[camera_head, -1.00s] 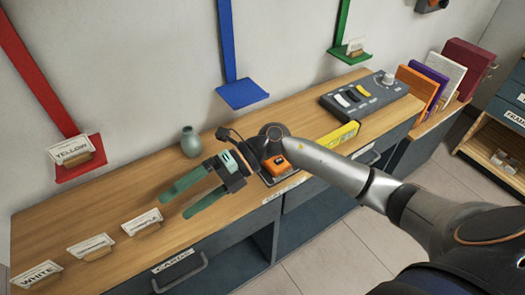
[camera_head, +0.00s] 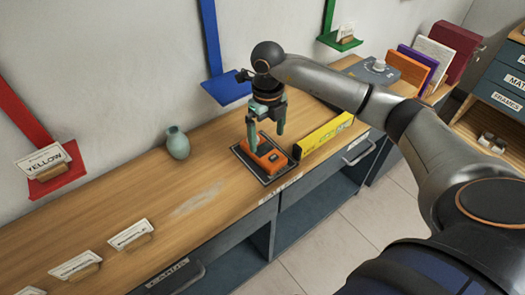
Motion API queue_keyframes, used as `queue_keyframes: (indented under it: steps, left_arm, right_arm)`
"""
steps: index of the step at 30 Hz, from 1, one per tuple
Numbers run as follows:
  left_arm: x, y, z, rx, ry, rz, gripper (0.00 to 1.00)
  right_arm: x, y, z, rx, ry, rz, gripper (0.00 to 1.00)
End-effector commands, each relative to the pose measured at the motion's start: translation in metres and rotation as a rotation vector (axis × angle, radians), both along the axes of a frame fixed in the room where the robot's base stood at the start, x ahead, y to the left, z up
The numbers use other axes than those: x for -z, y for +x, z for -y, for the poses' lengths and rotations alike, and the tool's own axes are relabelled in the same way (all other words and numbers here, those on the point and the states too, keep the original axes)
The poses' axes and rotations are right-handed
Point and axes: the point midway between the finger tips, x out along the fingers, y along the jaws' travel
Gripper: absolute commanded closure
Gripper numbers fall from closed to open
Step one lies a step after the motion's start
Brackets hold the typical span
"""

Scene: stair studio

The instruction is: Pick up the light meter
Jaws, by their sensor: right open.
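The light meter appears to be the orange device (camera_head: 268,157) with a dark face, lying on a dark flat tray (camera_head: 247,164) on the wooden counter. My right gripper (camera_head: 266,140) points down over it with its two green fingers apart. The fingers are at or just above the device's far side; I cannot tell whether they touch it. Part of the device is hidden behind a finger. My left gripper is not in view.
A yellow box (camera_head: 325,134) lies close to the right of the tray. A green vase (camera_head: 177,143) stands to the left, and several card holders line the counter's left part. A blue shelf (camera_head: 228,88) juts from the wall behind my gripper. The counter between vase and tray is clear.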

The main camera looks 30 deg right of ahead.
Motion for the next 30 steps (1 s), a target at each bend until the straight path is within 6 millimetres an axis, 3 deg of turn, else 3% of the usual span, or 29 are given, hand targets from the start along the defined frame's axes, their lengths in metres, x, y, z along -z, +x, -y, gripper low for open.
queue_keyframes:
  steps: [5,13,22,30]
  left_arm:
    - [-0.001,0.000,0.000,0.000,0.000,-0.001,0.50]
    - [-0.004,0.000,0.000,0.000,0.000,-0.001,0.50]
    - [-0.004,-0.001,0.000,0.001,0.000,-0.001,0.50]
    - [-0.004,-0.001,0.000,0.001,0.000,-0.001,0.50]
  right_arm:
    - [0.014,0.000,0.000,0.001,0.001,-0.003,0.00]
    - [0.052,0.003,0.000,0.000,0.002,-0.002,0.00]
    - [0.058,0.004,0.000,-0.002,0.002,0.001,0.00]
    - [0.058,0.004,0.000,-0.002,0.002,0.001,0.28]
